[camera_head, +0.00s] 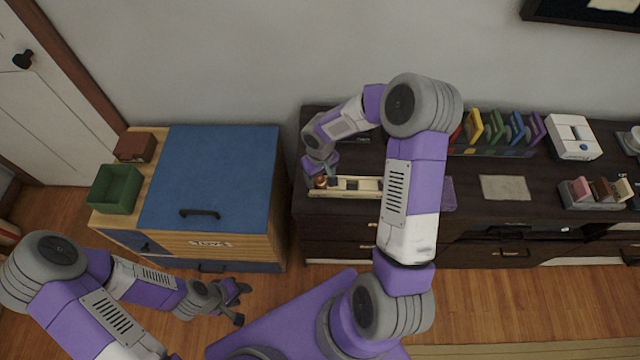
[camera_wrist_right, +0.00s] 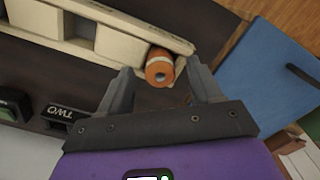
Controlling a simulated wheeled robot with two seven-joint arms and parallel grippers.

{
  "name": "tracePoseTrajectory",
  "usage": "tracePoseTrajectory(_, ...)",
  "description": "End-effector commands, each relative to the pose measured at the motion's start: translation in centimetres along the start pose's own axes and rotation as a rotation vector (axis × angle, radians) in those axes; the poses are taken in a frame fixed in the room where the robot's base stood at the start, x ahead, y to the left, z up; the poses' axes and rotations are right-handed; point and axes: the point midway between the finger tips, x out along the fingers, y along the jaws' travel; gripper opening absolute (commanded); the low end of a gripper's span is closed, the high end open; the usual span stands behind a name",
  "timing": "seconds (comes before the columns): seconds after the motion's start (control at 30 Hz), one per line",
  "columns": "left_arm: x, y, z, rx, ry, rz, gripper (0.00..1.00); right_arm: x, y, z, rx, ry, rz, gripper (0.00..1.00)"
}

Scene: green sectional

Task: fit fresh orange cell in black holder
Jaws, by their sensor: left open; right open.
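An orange cell (camera_wrist_right: 160,66) with a pale band sits at the end of a cream tray (camera_wrist_right: 122,42) in the right wrist view. It also shows small in the head view (camera_head: 320,182). My right gripper (camera_head: 322,171) is open above the dark cabinet, with its fingers on either side of the cell; I cannot tell whether they touch it. My left gripper (camera_head: 238,301) is open and empty over the floor.
A blue-lidded toy chest (camera_head: 215,165) with a green bin (camera_head: 116,188) stands left. Coloured books, a white device (camera_head: 572,138) and a pale sheet (camera_head: 504,188) are further right.

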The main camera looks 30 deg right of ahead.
Motion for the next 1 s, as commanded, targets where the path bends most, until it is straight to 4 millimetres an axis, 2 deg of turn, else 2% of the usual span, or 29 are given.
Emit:
tracePoseTrajectory(0.23,0.0,0.0,0.0,0.000,0.000,0.000,0.43,0.1,0.0,0.0,0.000,0.001,0.000,0.64)
tracePoseTrajectory(0.6,0.0,0.0,0.0,0.000,0.000,0.000,0.43,0.1,0.0,0.0,0.000,0.000,0.000,0.08)
tracePoseTrajectory(0.67,0.0,0.0,0.0,0.000,0.000,0.000,0.43,0.1,0.0,0.0,0.000,0.000,0.000,0.00)
tracePoseTrajectory(0.87,0.0,0.0,0.0,0.000,0.000,0.000,0.43,0.1,0.0,0.0,0.000,0.001,0.000,0.00)
tracePoseTrajectory(1.0,-0.3,0.1,0.0,0.000,0.000,0.000,0.43,-1.1,0.0,-0.1,0.000,0.003,0.002,0.00)
